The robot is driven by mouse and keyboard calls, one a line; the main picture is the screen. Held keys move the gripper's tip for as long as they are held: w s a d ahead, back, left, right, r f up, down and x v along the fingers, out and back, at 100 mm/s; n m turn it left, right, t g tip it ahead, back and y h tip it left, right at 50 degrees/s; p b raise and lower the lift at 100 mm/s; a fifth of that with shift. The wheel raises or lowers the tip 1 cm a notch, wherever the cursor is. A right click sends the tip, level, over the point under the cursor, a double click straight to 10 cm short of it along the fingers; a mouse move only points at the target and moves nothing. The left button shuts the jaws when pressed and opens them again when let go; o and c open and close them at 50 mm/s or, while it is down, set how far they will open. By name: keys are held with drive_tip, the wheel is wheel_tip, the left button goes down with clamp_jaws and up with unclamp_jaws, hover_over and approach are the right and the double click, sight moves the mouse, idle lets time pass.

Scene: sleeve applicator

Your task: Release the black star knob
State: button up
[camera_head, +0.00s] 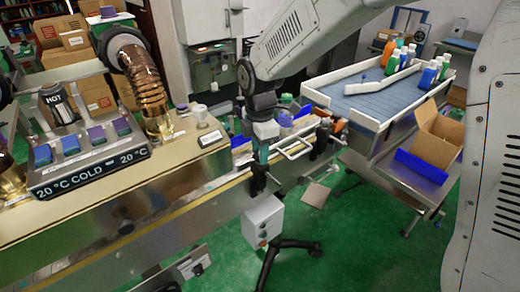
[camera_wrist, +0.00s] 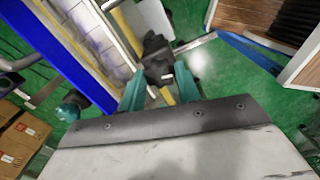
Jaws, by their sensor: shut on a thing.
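The black star knob (camera_wrist: 157,55) shows in the wrist view between the two teal fingertips of my gripper (camera_wrist: 160,74). My gripper is shut on the knob, with one finger at each side of it. In the head view, my gripper (camera_head: 261,162) points down at the front edge of the conveyor machine, right of centre. The dark knob (camera_head: 257,184) is small there and partly covered by the fingers.
A grey control box (camera_head: 263,222) on a black stand is just below my gripper. A white frame handle (camera_head: 296,147) is close on the right. A bottle tray (camera_head: 350,105) and a cardboard box (camera_head: 436,135) stand further right.

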drive_tip(key=shift+n, duration=1.2)
drive_tip(key=o, duration=1)
drive_tip(key=shift+r, duration=0.1)
wheel_tip(320, 180, up, 8)
drive_tip(key=shift+d+f, duration=0.1)
drive_tip(key=shift+f, duration=0.05)
